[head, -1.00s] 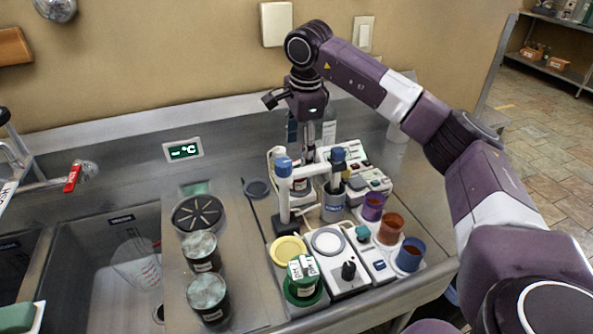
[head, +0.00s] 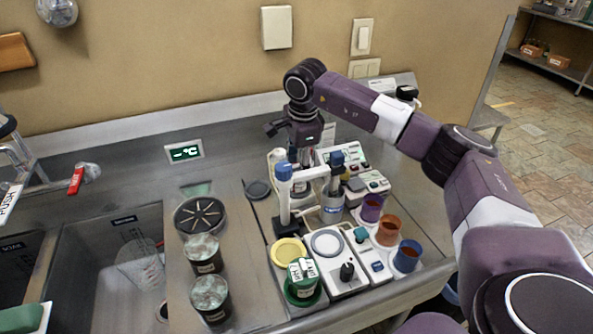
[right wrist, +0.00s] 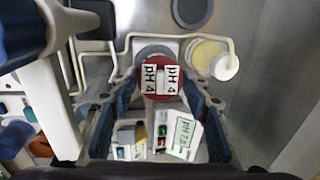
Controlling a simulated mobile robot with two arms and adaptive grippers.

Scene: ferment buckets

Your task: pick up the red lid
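In the right wrist view a round red lid-like piece (right wrist: 161,79) shows ahead of my right gripper (right wrist: 160,92), with two white pH 4 labels standing on it. The blue fingers of my right gripper are spread wide on either side of it, and nothing is clamped between them. I cannot tell how far above the red piece the fingertips are. In the head view my right gripper (head: 301,158) points down among the bench instruments and mostly hides the red piece. My left gripper is not in view.
An electrode stand with a blue-topped probe (head: 284,172) rises close in front of the gripper. A yellow dish (head: 289,251), a green pH 7 holder (head: 303,294), a stirrer (head: 327,243) and colored cups (head: 389,230) crowd the bench. A sink (head: 110,262) lies left.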

